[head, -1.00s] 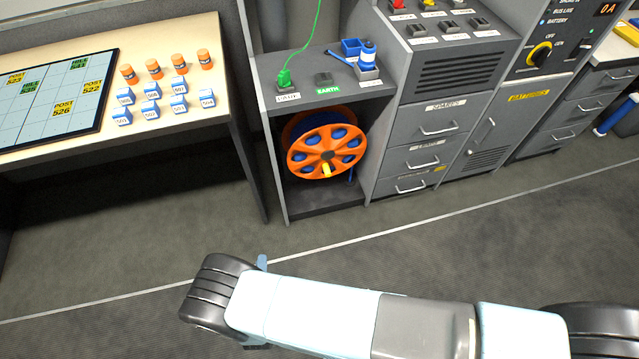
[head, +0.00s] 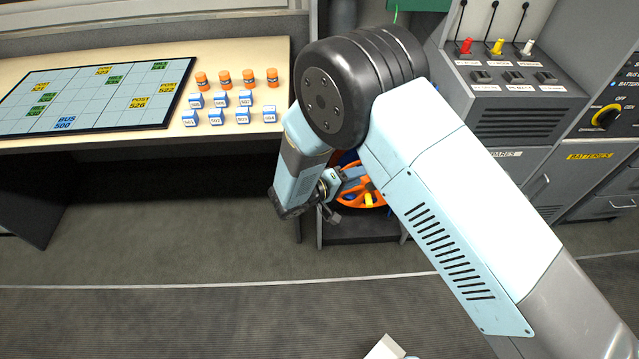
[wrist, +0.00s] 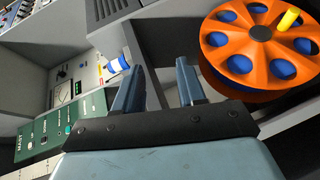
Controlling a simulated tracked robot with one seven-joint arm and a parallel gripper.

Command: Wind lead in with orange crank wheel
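The orange crank wheel (wrist: 217,58) sits on a reel inside an open cubby, at the upper right of the wrist view. Blue shows through its round holes, and a yellow knob (wrist: 289,19) stands out near its rim. In the head view the wheel (head: 349,193) is mostly hidden behind my arm; its yellow knob (head: 369,199) shows. My gripper (wrist: 162,66) is open and empty, its two fingers apart, to the left of the wheel and not on the knob. In the head view my gripper (head: 337,200) is in front of the cubby, overlapping the wheel's left side.
The desk (head: 240,60) on the left holds a map board (head: 90,95), orange cylinders and blue-white blocks. Grey cabinets (head: 515,115) stand to the right.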

